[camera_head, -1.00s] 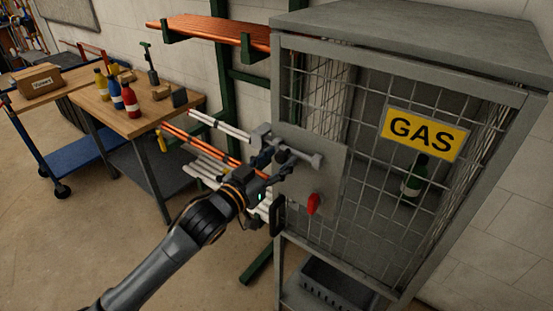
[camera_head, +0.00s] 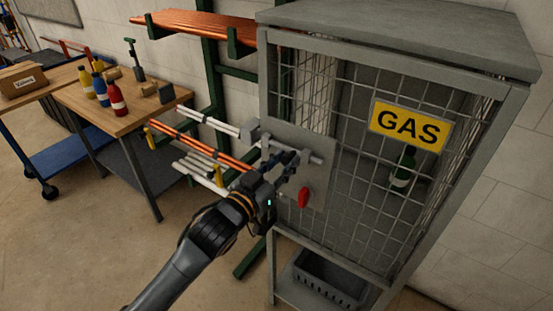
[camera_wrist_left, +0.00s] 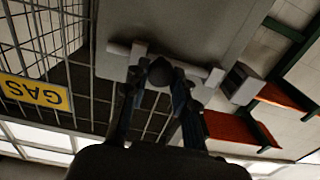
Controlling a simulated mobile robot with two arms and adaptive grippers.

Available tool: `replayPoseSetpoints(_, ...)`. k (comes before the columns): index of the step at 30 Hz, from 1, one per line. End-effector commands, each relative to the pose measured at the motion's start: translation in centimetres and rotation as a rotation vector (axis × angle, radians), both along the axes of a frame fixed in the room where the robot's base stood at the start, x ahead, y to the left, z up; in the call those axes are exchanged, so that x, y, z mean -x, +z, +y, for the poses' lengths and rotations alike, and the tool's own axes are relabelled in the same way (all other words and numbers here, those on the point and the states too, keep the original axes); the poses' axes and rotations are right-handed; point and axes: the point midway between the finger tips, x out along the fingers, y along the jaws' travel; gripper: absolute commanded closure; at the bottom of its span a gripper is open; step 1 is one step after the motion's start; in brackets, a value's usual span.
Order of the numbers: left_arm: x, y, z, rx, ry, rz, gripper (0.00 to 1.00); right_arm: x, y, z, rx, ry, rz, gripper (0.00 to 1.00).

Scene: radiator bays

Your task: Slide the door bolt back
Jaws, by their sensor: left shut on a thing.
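The grey door bolt (camera_head: 313,158) sits on the metal plate of the gas cage door, in the upper left part of the cage. It also shows in the left wrist view as a pale bar (camera_wrist_left: 198,71) across the plate, with a dark round knob (camera_wrist_left: 160,72). My left gripper (camera_head: 287,160) is shut on the bolt knob, with its fingers on either side of it. A grey keeper block (camera_wrist_left: 240,84) stands at the bar's end towards the cage frame. Whether the bar's tip is inside it I cannot tell. My right gripper is not in view.
A red handle (camera_head: 304,197) sits below the bolt on the door plate. The cage (camera_head: 400,60) carries a yellow GAS sign (camera_head: 410,125). A rack with pipes (camera_head: 215,150) stands behind my left arm, and a workbench (camera_head: 125,105) with bottles is farther left.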

Motion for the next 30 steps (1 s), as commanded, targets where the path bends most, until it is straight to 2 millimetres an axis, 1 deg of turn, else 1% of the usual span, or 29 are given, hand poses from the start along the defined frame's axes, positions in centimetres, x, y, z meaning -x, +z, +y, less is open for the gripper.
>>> replayPoseSetpoints(2, 0.2, -0.1, -0.2, 0.003, -0.006, 0.005, 1.0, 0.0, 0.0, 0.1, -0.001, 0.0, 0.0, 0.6)
replayPoseSetpoints(3, 0.2, -0.1, -0.3, 0.003, -0.006, 0.005, 0.71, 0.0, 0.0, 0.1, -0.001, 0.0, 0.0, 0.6)
replayPoseSetpoints(5, 0.2, -0.1, -0.2, 0.003, -0.006, 0.005, 0.59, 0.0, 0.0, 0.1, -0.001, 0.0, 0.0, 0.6)
replayPoseSetpoints(6, 0.2, -0.1, -0.2, 0.003, -0.006, 0.004, 0.51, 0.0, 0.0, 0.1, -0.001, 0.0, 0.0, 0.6)
replayPoseSetpoints(15, 0.1, -0.1, -0.1, 0.002, -0.003, 0.003, 0.51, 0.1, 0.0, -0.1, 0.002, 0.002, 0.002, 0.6)
replayPoseSetpoints(19, 0.8, -0.2, 0.5, 0.001, -0.002, 0.003, 0.51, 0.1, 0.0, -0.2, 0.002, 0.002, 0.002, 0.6)
replayPoseSetpoints(23, 2.6, -0.2, 1.8, 0.0, -0.003, 0.004, 0.51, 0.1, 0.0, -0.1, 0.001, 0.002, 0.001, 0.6)
replayPoseSetpoints(30, 6.9, -0.2, 4.7, -0.001, -0.004, 0.004, 0.51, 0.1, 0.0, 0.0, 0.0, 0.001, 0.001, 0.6)
